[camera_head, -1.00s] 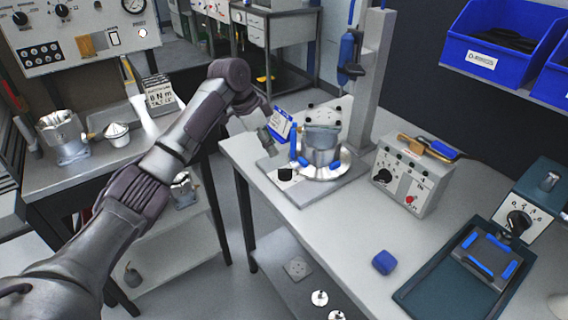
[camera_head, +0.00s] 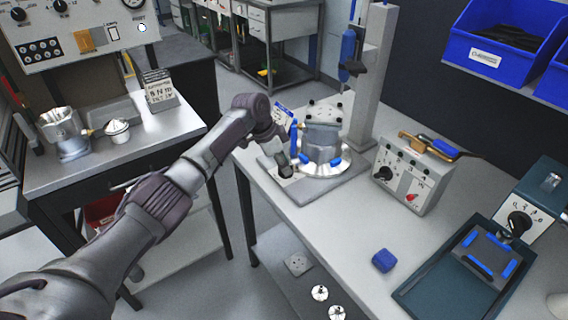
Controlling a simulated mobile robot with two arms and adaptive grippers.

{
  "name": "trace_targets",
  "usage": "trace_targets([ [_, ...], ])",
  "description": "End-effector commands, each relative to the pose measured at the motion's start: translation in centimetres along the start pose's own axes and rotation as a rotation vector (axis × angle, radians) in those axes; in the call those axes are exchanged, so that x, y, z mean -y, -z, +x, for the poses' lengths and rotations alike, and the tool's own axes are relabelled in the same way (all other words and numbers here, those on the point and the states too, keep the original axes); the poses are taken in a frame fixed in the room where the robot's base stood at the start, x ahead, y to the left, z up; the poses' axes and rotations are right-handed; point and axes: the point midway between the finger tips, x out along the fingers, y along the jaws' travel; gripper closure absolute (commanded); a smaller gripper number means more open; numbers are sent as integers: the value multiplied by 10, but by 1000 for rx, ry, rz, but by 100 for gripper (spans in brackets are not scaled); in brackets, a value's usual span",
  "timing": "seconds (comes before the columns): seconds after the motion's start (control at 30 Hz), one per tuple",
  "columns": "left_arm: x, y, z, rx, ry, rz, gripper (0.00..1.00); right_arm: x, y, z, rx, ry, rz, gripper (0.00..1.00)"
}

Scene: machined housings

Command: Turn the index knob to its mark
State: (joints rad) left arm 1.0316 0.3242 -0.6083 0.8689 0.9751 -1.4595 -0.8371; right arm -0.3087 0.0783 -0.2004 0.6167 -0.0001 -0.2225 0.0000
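The grey machined housing (camera_head: 322,135) stands on a round silver plate (camera_head: 322,171) on a flat grey base (camera_head: 318,190), with blue clamps (camera_head: 334,161) around it. My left gripper (camera_head: 285,172) points down at the front left of this fixture, where a small black knob showed earlier. The knob is now hidden behind the fingers, so contact and its mark cannot be seen. The fingers are too small and dark to tell open from shut. My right gripper is not in view.
A control box (camera_head: 416,182) with a black knob and red switch stands right of the fixture. A blue block (camera_head: 384,261) and a teal tray (camera_head: 462,285) lie nearer. A grey column (camera_head: 372,85) rises behind.

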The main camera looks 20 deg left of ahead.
Motion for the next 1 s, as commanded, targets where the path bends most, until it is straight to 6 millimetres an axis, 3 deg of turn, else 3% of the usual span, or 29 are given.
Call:
trace_targets([
  [0.03,0,0,0,0,0,0,85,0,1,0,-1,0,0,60],
  [0.13,0,0,0,0,0,0,100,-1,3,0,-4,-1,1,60],
  [0.57,-1,1,-3,0,15,-40,100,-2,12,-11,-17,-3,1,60],
  [1.0,-3,4,-7,0,136,-337,100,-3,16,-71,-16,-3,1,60],
])
